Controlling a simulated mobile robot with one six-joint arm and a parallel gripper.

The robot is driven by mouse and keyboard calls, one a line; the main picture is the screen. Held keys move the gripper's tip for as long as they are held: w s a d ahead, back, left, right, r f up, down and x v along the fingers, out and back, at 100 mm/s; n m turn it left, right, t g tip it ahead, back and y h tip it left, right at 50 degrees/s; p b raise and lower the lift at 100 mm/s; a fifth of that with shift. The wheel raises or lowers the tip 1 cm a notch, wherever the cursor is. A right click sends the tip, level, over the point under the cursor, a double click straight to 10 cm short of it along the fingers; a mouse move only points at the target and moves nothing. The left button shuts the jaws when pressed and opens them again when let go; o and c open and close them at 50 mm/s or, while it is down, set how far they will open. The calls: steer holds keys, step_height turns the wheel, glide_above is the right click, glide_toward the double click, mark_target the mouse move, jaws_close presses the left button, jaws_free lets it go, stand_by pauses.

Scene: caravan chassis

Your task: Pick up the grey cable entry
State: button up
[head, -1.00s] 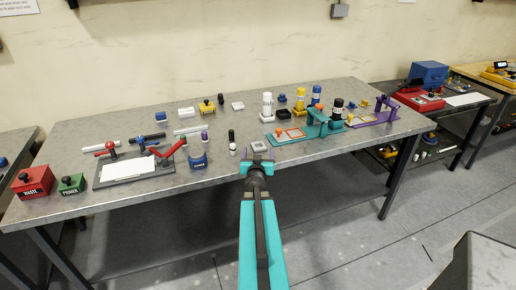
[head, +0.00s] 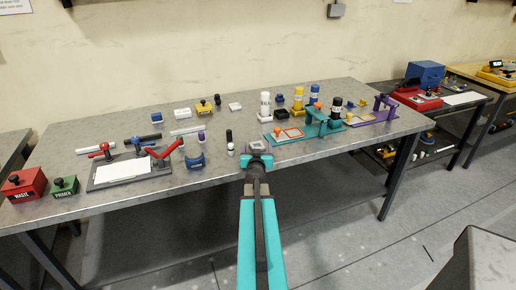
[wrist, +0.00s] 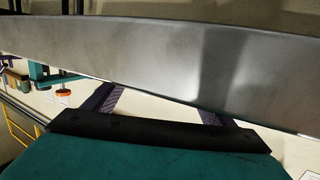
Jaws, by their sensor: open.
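A small grey square piece (head: 257,146), which looks like the grey cable entry, is at the table's front edge, just beyond my gripper in the head view. My gripper (head: 257,160) is at that edge, at the end of my teal arm, and partly covers the piece. I cannot tell whether they touch. In the wrist view two dark fingers stand wide apart, open. A broad grey metal band hides their tips, and no cable entry can be made out there.
A teal fixture (head: 310,125) stands to the right on the metal table (head: 120,212). A white bottle (head: 230,149), a dark cylinder (head: 229,136) and a blue piece (head: 195,162) are close on the left. Red WASTE (head: 24,184) and green PRIMER (head: 65,186) boxes are at far left.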

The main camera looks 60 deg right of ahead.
stand_by(0.3)
steer(key=c, duration=1.3)
steer(key=shift+r, duration=0.15)
step_height(320, 180, up, 10)
steer(key=p, duration=0.8)
steer(key=shift+p, duration=0.3)
